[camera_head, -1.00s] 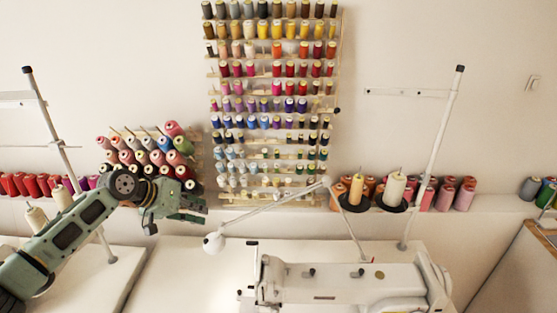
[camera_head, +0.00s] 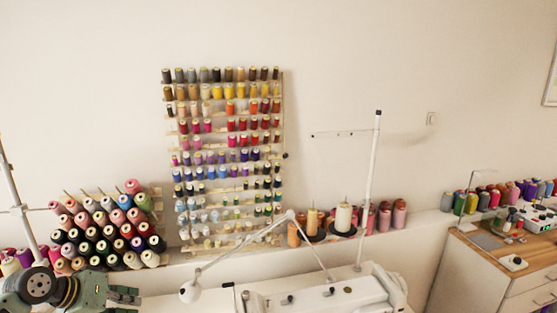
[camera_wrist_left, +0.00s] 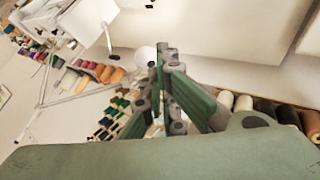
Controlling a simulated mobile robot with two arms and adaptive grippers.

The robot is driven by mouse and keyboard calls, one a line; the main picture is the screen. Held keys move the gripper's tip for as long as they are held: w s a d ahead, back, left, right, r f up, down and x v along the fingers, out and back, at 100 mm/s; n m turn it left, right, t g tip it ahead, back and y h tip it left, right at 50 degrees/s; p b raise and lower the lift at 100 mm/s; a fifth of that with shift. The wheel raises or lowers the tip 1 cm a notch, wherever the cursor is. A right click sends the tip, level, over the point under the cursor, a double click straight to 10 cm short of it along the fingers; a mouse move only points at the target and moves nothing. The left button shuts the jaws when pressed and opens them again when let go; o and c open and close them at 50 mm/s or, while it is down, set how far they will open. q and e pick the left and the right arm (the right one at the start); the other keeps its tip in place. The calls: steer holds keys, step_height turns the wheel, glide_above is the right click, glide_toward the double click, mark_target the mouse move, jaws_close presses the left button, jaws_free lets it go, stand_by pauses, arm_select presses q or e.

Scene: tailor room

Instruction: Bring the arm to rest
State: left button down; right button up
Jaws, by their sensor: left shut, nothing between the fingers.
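My left gripper (camera_head: 124,297) shows at the lower left of the head view, with part of my green left arm (camera_head: 38,287) behind it. It is in front of the wall shelf and left of the lamp. In the left wrist view my left gripper (camera_wrist_left: 165,62) points away from the camera with its fingers together and nothing between them. My right gripper is in neither view.
A white sewing machine (camera_head: 320,298) with a jointed lamp (camera_head: 190,292) stands right of my gripper. A slanted rack of thread cones (camera_head: 105,230) is behind it. A wall rack (camera_head: 225,155) holds many spools. A wooden cabinet (camera_head: 475,275) stands at right.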

arm_select(q)
steer(key=s+d+f+m+g, duration=0.3)
steer(key=s+d+f+m, duration=0.2)
steer(key=s+d+f, duration=1.2)
steer(key=s+r+n+y, duration=0.1)
steer(key=s+r+y, duration=0.15)
steer(key=s, duration=0.55)
steer(key=s+r+n+y, duration=0.1)
steer(key=s+r+y, duration=0.15)
steer(key=s, duration=0.65)
step_height(320, 180, down, 30)
steer(key=g+b, duration=0.2)
steer(key=b, duration=0.2)
steer(key=s+a+f+g+b, duration=0.1)
steer(key=s+a+f+b, duration=0.1)
steer(key=s+f, duration=1.6)
step_height(320, 180, down, 2)
steer(key=shift+s+a+f+m, duration=0.15)
steer(key=shift+a+m, duration=0.25)
steer(key=shift+a, duration=0.2)
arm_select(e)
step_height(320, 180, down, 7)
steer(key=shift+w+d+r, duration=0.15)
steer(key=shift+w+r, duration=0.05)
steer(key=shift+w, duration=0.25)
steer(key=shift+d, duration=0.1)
